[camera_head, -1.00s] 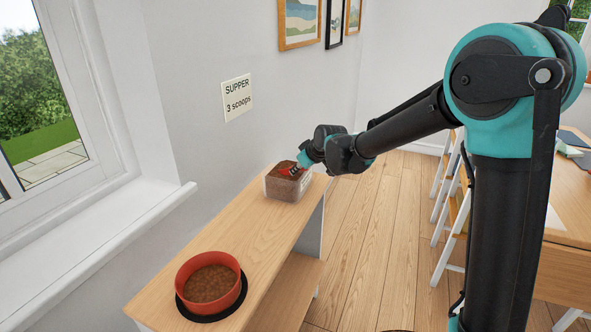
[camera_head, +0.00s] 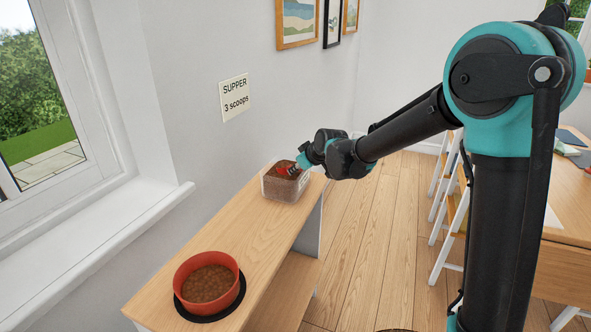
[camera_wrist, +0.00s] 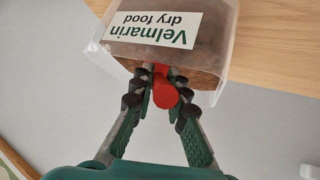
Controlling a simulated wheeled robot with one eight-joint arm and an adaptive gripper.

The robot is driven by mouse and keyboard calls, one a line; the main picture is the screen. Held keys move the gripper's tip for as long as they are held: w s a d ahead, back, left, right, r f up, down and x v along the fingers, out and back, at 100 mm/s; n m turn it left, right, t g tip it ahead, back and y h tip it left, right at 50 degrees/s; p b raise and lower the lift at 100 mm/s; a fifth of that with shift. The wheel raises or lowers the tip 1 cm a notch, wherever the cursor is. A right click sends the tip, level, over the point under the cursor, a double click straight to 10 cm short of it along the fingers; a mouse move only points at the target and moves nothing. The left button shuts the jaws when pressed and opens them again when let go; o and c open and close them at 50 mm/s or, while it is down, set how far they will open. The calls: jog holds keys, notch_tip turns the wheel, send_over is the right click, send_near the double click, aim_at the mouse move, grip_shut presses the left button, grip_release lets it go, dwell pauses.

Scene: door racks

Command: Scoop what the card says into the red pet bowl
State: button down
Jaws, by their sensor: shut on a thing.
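The card (camera_head: 234,97) on the wall reads "SUPPER 3 scoops". The red pet bowl (camera_head: 178,280) stands on a dark round mat (camera_head: 203,317) at the near end of the wooden bench and holds brown food (camera_head: 209,283). A clear tub (camera_head: 281,197) of brown dry food stands at the far end; its label (camera_wrist: 155,28) reads "Velmarin dry food" in the wrist view. My gripper (camera_wrist: 165,86) is shut on the red handle of a scoop (camera_wrist: 163,93). It is at the tub, with the scoop's red part at the food's top. The scoop's bowl and its load are hidden.
The wooden bench top (camera_head: 243,225) is clear between the bowl and the tub. The wall and window sill (camera_head: 120,225) run along its left side. A table (camera_head: 570,215) and white chairs or ladders (camera_head: 452,225) stand to the right.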

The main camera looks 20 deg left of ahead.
jog(key=shift+w+a+f+t+y, duration=0.25)
jog(key=shift+w+a+t+y, duration=0.3)
jog(key=shift+a+y, duration=0.3)
jog(key=shift+s+d+r+y, duration=0.25)
jog(key=shift+d+r, duration=0.25)
jog(key=shift+r, duration=0.1)
jog(key=shift+s+d+r+t, duration=0.35)
jog(key=shift+s+d+r, duration=0.2)
jog(key=shift+d+r, duration=0.15)
jog(key=shift+s+d+r, duration=0.3)
jog(key=shift+d+r, duration=0.15)
jog(key=shift+r, duration=0.25)
jog(key=shift+s+d+r, duration=0.25)
jog(key=shift+d+r, duration=0.2)
jog(key=shift+r, duration=0.25)
jog(key=shift+s+d+r+t+y, duration=0.15)
jog(key=shift+r+t+y, duration=0.3)
jog(key=shift+y, duration=0.25)
jog(key=shift+s, duration=0.1)
jog(key=shift+s+a, duration=0.8)
jog(key=shift+s, duration=0.25)
